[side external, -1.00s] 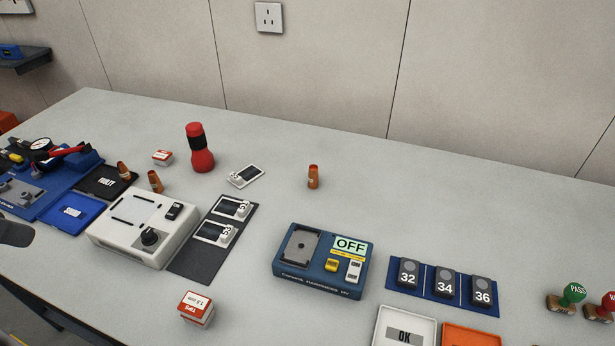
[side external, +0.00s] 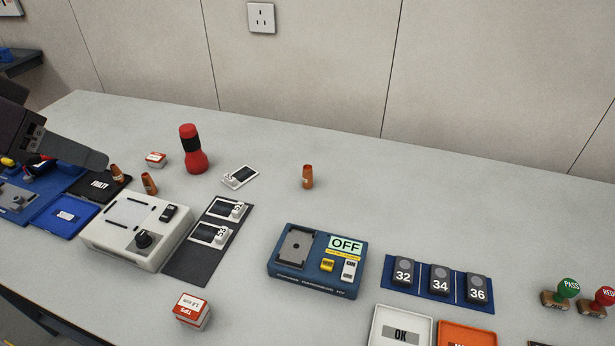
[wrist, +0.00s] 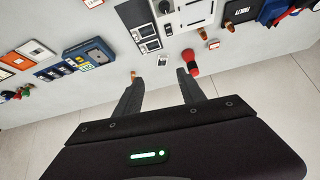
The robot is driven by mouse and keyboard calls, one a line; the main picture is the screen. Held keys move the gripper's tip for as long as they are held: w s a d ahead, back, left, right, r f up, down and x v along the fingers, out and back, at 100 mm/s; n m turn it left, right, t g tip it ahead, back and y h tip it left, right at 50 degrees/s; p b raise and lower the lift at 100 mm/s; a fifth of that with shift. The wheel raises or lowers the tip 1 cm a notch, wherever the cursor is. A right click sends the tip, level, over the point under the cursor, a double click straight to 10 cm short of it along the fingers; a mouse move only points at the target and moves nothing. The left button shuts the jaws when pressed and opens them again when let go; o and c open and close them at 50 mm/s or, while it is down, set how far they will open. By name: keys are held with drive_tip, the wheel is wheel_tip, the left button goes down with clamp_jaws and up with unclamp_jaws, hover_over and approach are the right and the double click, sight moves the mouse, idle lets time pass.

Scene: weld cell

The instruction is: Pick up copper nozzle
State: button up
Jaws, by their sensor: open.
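Three copper nozzles show in the side view. One copper nozzle (side external: 307,176) stands alone on the open bench right of centre. A second nozzle (side external: 149,183) stands behind the white box, and a third nozzle (side external: 117,173) is by the black FAULTY tray. My gripper (side external: 98,162) has come in at the left edge, above the blue tool area; only one dark finger shows clearly there. In the wrist view, my gripper (wrist: 158,76) is open and empty, its fingers well apart. The lone nozzle (wrist: 133,75) appears near the left fingertip, with no visible contact.
A red and black torch-shaped object (side external: 192,149) stands near the nozzles. A white box with a knob (side external: 125,240), a blue OFF unit (side external: 315,282) and a red-topped tips box (side external: 192,310) lie nearer. The bench (side external: 420,200) is clear around the lone nozzle.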

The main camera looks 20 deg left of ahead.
drive_tip(key=w+d+f+m+t+h, duration=0.1)
drive_tip(key=w+d+f, duration=0.1)
drive_tip(key=w, duration=0.6)
drive_tip(key=w+d+f+t, duration=0.1)
drive_tip(key=w+d+f, duration=0.15)
drive_tip(key=w, duration=0.45)
drive_tip(key=m+t+h, duration=0.2)
hover_over(305, 175)
drive_tip(key=s+a, duration=0.6)
wheel_tip(305, 175, down, 13)
drive_tip(key=shift+t+h, duration=0.6)
drive_tip(key=shift+t, duration=0.1)
drive_tip(key=d+f, duration=0.1)
drive_tip(key=f, duration=0.1)
drive_tip(key=d+f, duration=0.1)
drive_tip(key=f, duration=0.2)
drive_tip(key=w+d+f, duration=0.1)
drive_tip(key=f, duration=0.1)
drive_tip(key=shift+w+d+f, duration=0.1)
drive_tip(key=shift+d+f, duration=0.05)
drive_tip(key=shift+f, duration=0.15)
drive_tip(key=x, duration=0.7)
drive_tip(key=shift+d+f, duration=0.1)
drive_tip(key=shift+d, duration=0.35)
clamp_jaws()
